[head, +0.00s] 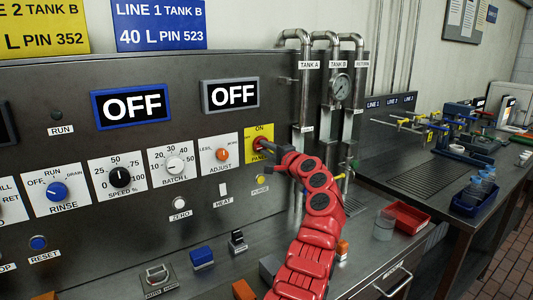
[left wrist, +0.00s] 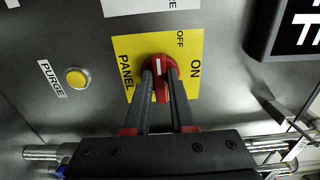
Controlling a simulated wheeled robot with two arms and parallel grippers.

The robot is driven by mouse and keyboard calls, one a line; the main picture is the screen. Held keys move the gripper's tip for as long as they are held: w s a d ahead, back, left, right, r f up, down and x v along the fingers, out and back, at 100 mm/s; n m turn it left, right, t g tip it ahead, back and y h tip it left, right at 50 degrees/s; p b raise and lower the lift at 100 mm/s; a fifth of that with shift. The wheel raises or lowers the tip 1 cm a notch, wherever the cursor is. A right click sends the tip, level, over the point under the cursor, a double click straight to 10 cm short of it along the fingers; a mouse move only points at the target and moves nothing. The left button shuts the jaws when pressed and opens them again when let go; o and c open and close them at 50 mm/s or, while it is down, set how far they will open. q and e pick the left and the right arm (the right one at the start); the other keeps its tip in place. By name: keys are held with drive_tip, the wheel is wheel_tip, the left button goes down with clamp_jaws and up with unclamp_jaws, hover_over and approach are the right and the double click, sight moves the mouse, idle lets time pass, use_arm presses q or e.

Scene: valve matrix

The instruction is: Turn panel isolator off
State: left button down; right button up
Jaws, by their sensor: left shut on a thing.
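The panel isolator is a red rotary knob (left wrist: 161,90) with a white mark, on a yellow plate (left wrist: 131,76) lettered PANEL, ON and OFF. In the left wrist view its grip runs up and down, with the white mark near the top, on the OFF side rather than towards ON at the right. My left gripper (left wrist: 162,78) is shut on the knob, one finger on each side. In the head view the yellow plate (head: 259,131) shows below the right display, and my left gripper (head: 265,147) partly covers the knob. My right gripper is not in view.
A yellow PURGE button (left wrist: 76,78) sits close by on the panel. The ADJUST knob (head: 222,154) is left of the isolator. Vertical pipes and a gauge (head: 340,87) stand to the right. Two displays read OFF, one blue-framed (head: 132,106), one grey-framed (head: 233,96).

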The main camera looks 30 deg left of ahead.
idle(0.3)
use_arm(q)
drive_tip(key=c, duration=0.8)
unclamp_jaws()
drive_tip(key=shift+o, duration=0.2)
drive_tip(key=b+v, duration=0.1)
drive_tip(key=v, duration=1.6)
drive_tip(key=shift+d+b, duration=0.2)
drive_tip(key=shift+b, duration=0.1)
drive_tip(key=shift+s+f, duration=0.1)
drive_tip(key=shift+s, duration=0.05)
